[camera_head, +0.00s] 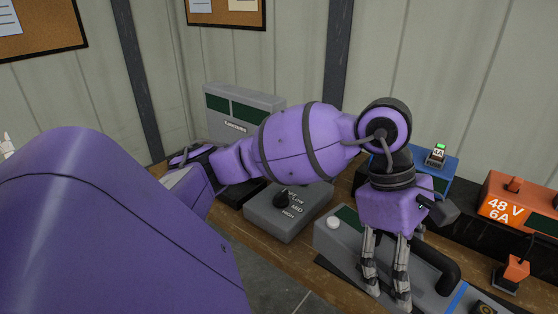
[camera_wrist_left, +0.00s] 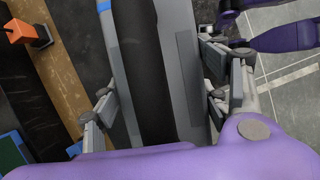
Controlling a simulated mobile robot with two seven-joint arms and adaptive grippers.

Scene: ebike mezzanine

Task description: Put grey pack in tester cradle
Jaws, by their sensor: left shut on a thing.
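The grey pack (camera_head: 430,268) is a long grey body with a black handle and a blue band near its front end. My left gripper (camera_head: 387,290) points down over it with its fingers shut on it. The left wrist view shows the grey pack (camera_wrist_left: 181,70) running between the two fingers of the left gripper (camera_wrist_left: 158,108), its black handle along the middle. A grey unit with a green screen and white button (camera_head: 333,222), perhaps the tester cradle, adjoins the pack's far end. The gripper hides where they meet, so I cannot tell how the pack is seated. My right gripper is out of view.
A grey dial box (camera_head: 268,217) and a grey cabinet with green screens (camera_head: 262,104) stand to the left on the wooden bench. An orange 48 V charger (camera_head: 497,209), a blue charger (camera_head: 447,172) and an orange plug (camera_head: 515,268) are to the right. The wall is behind.

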